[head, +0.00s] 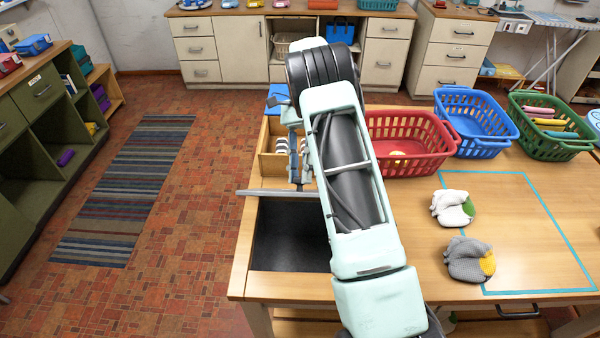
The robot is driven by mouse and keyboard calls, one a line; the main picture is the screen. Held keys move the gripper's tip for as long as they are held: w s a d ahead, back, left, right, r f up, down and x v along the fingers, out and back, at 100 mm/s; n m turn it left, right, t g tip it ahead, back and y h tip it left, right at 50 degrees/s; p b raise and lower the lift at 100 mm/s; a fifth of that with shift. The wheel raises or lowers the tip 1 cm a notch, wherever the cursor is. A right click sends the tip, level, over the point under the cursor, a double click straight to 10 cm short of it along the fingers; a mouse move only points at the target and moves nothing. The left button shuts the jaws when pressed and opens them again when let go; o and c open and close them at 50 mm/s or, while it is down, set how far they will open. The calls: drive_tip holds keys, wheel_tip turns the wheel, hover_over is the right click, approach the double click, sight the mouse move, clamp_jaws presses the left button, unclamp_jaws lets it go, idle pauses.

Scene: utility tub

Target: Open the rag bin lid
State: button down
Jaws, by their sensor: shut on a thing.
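The rag bin (290,240) shows as a dark, square opening set in the left end of the wooden table. A thin grey strip along its far edge looks like the rag bin lid (262,192), raised and seen nearly edge-on. My gripper (298,178) is just behind this strip, small and partly hidden by my arm. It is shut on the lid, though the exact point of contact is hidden. My arm also covers the right side of the opening. No rags can be made out in the dark inside.
A wooden compartment box (268,160) with striped rolls sits behind the lid. Red (405,135), blue (470,120) and green (550,125) baskets stand to the right.

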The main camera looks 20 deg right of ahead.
drive_tip(key=c, duration=1.6)
unclamp_jaws()
drive_tip(key=shift+s, duration=0.1)
